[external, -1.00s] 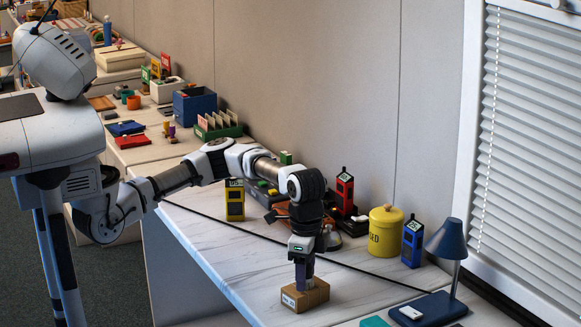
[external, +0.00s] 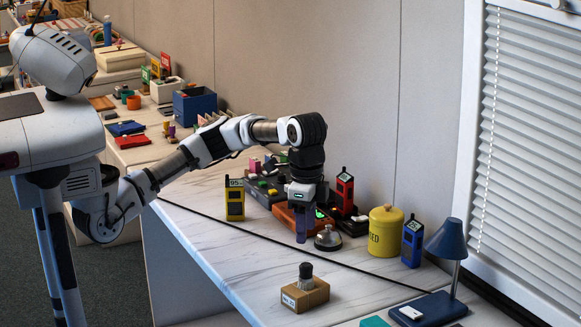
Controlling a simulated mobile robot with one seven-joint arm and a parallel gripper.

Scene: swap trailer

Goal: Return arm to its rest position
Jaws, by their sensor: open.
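A small cardboard box (external: 305,296) with a label stands at the counter's front. A clear item with a dark top (external: 306,271) stands upright in it, apart from my gripper.
A silver bell (external: 328,239), a red device (external: 344,190) and a yellow canister (external: 385,232) stand right of my gripper. A yellow device (external: 235,200) stands to its left. A blue device (external: 411,243) and a blue lamp (external: 447,241) are farther right. The front counter is mostly clear.

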